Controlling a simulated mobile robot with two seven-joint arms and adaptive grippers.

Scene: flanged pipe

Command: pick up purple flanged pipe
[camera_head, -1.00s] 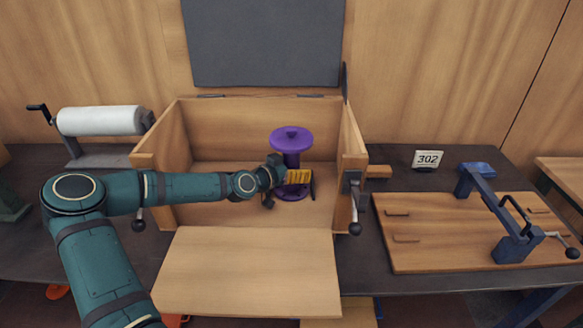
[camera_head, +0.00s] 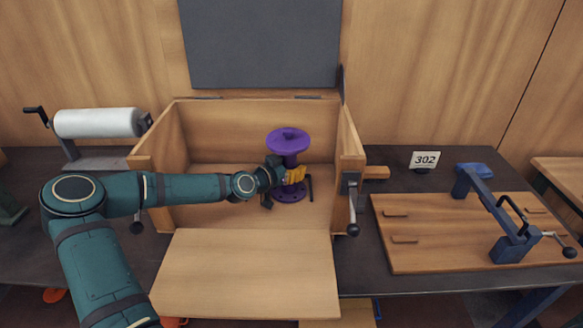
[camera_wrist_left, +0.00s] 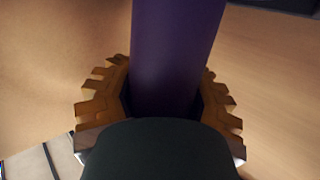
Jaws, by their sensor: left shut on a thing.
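The purple flanged pipe (camera_head: 288,142) stands inside an open wooden box, its round upper flange tilted slightly in the head view. Its lower flange (camera_head: 291,194) is near the box floor; I cannot tell whether it touches. My left gripper (camera_head: 291,175) reaches in from the left and is shut on the pipe's middle. In the left wrist view the yellow toothed fingers (camera_wrist_left: 160,100) lie on both sides of the purple shaft (camera_wrist_left: 175,55). My right gripper is not in view.
The wooden box (camera_head: 172,150) has its front panel (camera_head: 250,272) folded down and its lid (camera_head: 262,45) raised. A white roll (camera_head: 100,122) stands at left. A board with a blue clamp (camera_head: 512,245) and a 302 sign (camera_head: 425,160) are at right.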

